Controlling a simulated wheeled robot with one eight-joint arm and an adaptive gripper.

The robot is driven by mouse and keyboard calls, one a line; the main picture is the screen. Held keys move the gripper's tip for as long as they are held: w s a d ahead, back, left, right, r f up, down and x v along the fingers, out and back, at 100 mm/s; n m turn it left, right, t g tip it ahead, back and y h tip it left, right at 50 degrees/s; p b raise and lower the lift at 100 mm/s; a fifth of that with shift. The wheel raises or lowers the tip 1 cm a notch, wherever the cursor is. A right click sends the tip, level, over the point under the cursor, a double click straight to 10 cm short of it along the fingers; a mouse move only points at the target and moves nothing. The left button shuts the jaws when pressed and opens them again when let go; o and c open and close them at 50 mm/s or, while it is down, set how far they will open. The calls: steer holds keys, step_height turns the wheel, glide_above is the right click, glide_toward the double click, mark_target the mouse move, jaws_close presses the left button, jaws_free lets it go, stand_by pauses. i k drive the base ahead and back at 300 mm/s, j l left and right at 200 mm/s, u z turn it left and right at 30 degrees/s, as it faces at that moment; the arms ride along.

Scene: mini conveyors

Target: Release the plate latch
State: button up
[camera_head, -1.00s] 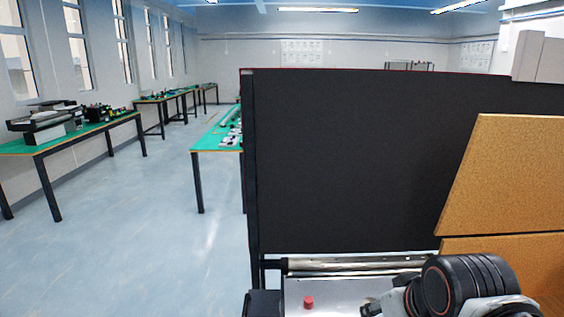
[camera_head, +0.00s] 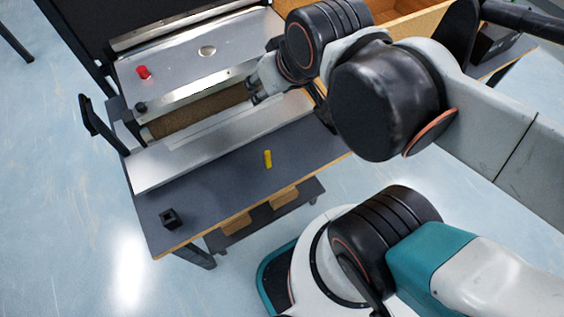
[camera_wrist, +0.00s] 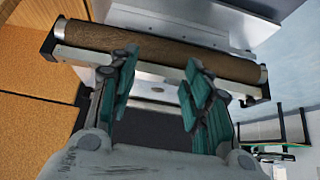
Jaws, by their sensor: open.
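A small conveyor shows a silver metal plate (camera_head: 180,75), a brown roller or belt (camera_head: 200,118) and a pale front strip (camera_head: 185,155). A red knob (camera_head: 143,72) stands at the plate's left end, with a small black knob (camera_head: 140,107) nearer me. I cannot tell which part is the plate latch. My gripper (camera_head: 254,91) is by the right end of the brown roller in the head view. In the wrist view its teal-padded fingers (camera_wrist: 158,88) are apart and empty, with the brown roller (camera_wrist: 150,48) beyond them. Contact with the conveyor cannot be told.
A yellow block (camera_head: 268,159) and a small black holder (camera_head: 170,218) lie on the dark tabletop (camera_head: 225,190). A black bracket (camera_head: 100,125) sticks out at the conveyor's left. An orange-brown box (camera_head: 405,15) stands behind my arm. The tabletop between block and holder is clear.

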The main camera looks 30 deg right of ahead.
mark_target(267, 154)
steer(key=k, duration=1.35)
